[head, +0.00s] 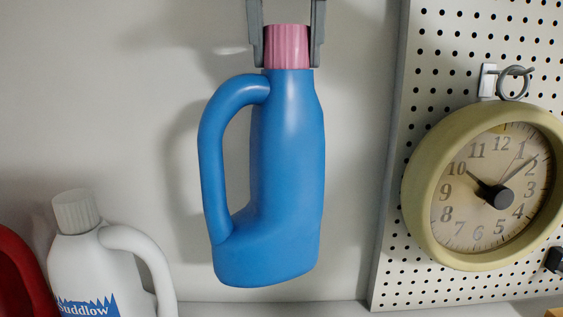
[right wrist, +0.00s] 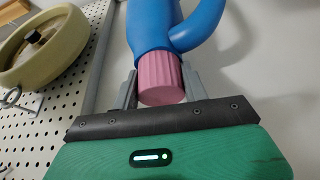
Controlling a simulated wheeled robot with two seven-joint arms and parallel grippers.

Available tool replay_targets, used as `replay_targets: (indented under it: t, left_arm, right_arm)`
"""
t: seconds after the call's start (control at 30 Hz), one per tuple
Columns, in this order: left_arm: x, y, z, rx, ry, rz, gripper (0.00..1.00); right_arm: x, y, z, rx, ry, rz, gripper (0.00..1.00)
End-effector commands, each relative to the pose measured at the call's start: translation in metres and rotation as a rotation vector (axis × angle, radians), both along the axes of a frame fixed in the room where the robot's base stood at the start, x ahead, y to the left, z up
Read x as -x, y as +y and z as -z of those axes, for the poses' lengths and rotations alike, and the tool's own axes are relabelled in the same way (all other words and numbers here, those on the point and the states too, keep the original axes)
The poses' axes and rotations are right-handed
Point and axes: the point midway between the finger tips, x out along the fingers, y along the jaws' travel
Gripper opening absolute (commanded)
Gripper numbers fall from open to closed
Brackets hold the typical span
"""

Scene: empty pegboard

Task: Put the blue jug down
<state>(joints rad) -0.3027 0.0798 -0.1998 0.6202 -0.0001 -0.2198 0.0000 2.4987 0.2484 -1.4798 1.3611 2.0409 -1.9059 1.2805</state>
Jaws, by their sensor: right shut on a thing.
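The blue jug (head: 285,160) hangs upright in the middle of the head view, its handle to the left. Its pink cap (head: 287,47) is at the top. My right gripper (head: 287,58) comes from above, with one grey finger on each side of the cap, and is shut on it. The jug's base appears above the surface (head: 340,309) at the bottom of the view. In the right wrist view the cap (right wrist: 160,78) sits between the fingers (right wrist: 160,88), with the blue body (right wrist: 150,22) beyond. My left gripper is not in view.
A white jug (head: 90,260) with a "Suddlow" label stands at lower left, beside a partly visible red container (head: 20,275). A pegboard (head: 440,60) with a round clock (head: 485,185) on a hook (head: 514,82) is at right. The surface between the white jug and the pegboard looks clear.

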Motion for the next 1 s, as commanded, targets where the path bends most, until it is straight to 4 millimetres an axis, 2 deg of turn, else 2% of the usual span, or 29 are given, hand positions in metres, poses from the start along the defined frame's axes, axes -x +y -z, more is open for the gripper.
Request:
replay_targets:
  t: [0.1, 0.23, 0.5, 0.6, 0.83, 1.0]
  left_arm:
    - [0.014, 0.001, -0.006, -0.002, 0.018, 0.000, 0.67]
    - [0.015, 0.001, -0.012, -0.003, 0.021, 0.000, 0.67]
    - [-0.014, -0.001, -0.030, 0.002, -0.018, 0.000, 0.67]
    - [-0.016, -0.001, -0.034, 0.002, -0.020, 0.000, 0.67]
    - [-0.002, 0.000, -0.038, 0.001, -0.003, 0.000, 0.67]
    - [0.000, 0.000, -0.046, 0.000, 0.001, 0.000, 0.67]
  right_arm:
    - [0.000, -0.002, 0.020, 0.001, 0.001, 0.000, 0.00]
    - [0.000, -0.001, 0.045, 0.001, 0.000, 0.000, 0.00]
    - [0.000, -0.001, 0.099, 0.000, 0.000, 0.000, 0.00]
    - [-0.001, -0.001, 0.113, -0.002, 0.000, 0.001, 0.00]
    - [-0.001, -0.001, 0.131, -0.002, 0.000, 0.001, 0.00]
    - [-0.001, 0.000, 0.154, -0.001, 0.000, 0.001, 0.00]
